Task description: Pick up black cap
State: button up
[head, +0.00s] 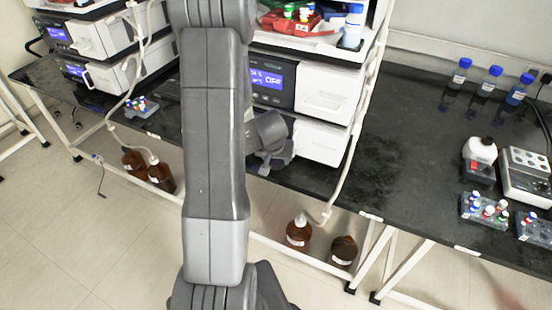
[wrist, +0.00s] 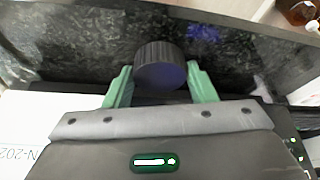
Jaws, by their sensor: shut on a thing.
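The black cap (wrist: 160,66) is round with a ribbed side and shows at the top middle of the wrist view. My gripper (wrist: 161,84) is shut on it, with one green finger at each side of the cap. Below the cap the dark bench surface shows. In the head view my gripper (head: 270,155) is partly hidden behind my arm, in front of the white instrument stack, and the cap cannot be made out there.
A white instrument stack (head: 325,92) stands close to my gripper. Brown bottles (head: 299,232) stand below the bench. Blue-capped bottles (head: 487,82) and vial racks (head: 484,210) stand at the right. The black bench top (head: 410,130) between is clear.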

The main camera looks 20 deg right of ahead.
notch_tip(320, 180, up, 4)
jog(key=p, duration=0.3)
notch_tip(320, 180, up, 22)
jog(key=p, duration=0.6)
jog(key=shift+f, duration=0.1)
